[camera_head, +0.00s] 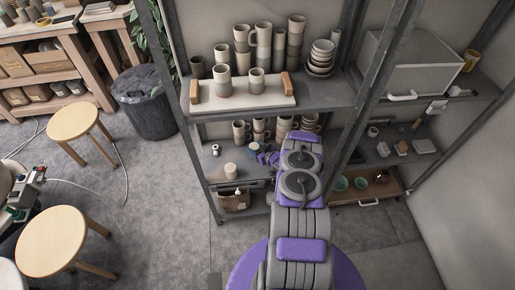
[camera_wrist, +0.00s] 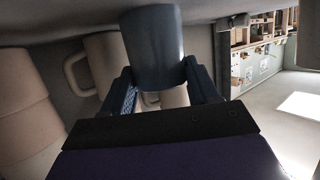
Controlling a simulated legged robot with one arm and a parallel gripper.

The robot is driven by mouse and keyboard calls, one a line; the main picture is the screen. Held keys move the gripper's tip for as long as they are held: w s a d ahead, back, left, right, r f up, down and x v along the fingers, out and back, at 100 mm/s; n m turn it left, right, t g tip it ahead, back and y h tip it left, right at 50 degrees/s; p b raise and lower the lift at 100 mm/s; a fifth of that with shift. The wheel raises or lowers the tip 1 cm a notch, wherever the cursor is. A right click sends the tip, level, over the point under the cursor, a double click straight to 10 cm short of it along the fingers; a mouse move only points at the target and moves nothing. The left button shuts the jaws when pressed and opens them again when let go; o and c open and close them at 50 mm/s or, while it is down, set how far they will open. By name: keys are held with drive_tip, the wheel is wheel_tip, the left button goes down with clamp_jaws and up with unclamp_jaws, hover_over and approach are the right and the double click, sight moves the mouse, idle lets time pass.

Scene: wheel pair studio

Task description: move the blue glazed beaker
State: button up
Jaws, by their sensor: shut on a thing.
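The blue beaker (camera_wrist: 155,42) stands out in the wrist view as a dark blue-grey cup at the top middle. The two fingers of my gripper (camera_wrist: 160,92) are on either side of its lower part, shut on it. In the head view my gripper (camera_head: 268,157) reaches into the middle level of the grey rack, just below the upper shelf. I cannot clearly tell the beaker from the blue fingers there.
Pale mugs (camera_wrist: 103,62) stand close behind and left of the beaker. The upper shelf (camera_head: 325,94) holds several cups and stacked bowls. A white jar (camera_head: 230,170) sits left of my gripper. Rack posts (camera_head: 356,105) flank my arm.

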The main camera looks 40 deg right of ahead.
drive_tip(key=shift+a, duration=0.1)
drive_tip(key=o, duration=1)
drive_tip(key=shift+r, duration=0.1)
drive_tip(key=shift+o, duration=1.3)
drive_tip(key=p+v, duration=0.4)
drive_tip(key=v, duration=1.3)
drive_tip(key=shift+s+d, duration=0.15)
drive_tip(key=shift+d, duration=0.15)
